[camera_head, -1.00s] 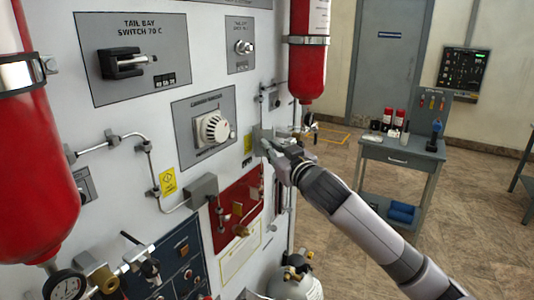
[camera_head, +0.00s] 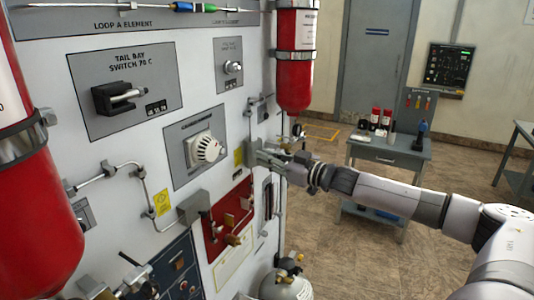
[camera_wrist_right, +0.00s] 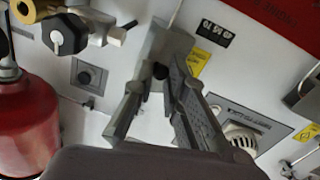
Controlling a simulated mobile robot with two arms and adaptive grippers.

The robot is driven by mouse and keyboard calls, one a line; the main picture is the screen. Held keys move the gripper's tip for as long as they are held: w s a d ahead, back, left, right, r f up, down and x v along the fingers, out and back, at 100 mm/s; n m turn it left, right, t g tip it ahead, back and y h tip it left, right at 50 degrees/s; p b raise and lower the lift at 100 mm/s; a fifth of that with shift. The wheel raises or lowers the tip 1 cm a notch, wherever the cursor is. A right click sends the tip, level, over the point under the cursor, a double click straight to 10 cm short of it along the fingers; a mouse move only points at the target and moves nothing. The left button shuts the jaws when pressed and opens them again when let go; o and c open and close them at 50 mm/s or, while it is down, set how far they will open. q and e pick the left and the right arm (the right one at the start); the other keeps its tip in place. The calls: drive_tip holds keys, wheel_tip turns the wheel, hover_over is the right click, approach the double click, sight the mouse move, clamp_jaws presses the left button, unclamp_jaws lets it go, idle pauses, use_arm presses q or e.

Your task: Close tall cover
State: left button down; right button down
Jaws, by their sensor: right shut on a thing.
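My right gripper (camera_head: 258,156) reaches in from the right to the right-hand edge of the white panel. The wrist view shows its two fingers (camera_wrist_right: 163,84) shut on a small grey metal piece by a grey block-like cover (camera_wrist_right: 171,47). I take this for the tall cover; its full shape and hinge are hidden behind the fingers in the head view. I cannot tell how far it stands open. My left gripper is not in view.
A red cylinder (camera_head: 294,70) hangs just above my right gripper. A white dial (camera_head: 206,147) is left of it, and a red plate (camera_head: 230,215) with brass fittings is below. A small workbench (camera_head: 385,150) stands behind at right. The floor between is open.

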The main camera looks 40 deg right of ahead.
drive_tip(key=shift+w+d+r+n+g+y+p, duration=0.1)
drive_tip(key=shift+w+d+n+g+y+p, duration=0.35)
drive_tip(key=shift+n+y+p, duration=0.5)
drive_tip(key=shift+w+d+f+n+g+y+p, duration=0.1)
drive_tip(key=shift+w+d+n+g+y+p, duration=0.1)
drive_tip(key=shift+n+g+y+p, duration=0.7)
drive_tip(key=shift+w+d+r+n+g+y+p, duration=0.15)
drive_tip(key=shift+w+d+n+y+p, duration=0.35)
drive_tip(key=shift+y, duration=0.75)
drive_tip(key=shift+a+g+y, duration=0.1)
drive_tip(key=shift+g+y, duration=0.2)
drive_tip(key=shift+y, duration=0.1)
drive_tip(key=c, duration=1.6)
unclamp_jaws()
drive_tip(key=shift+f, duration=0.2)
drive_tip(key=v, duration=1.2)
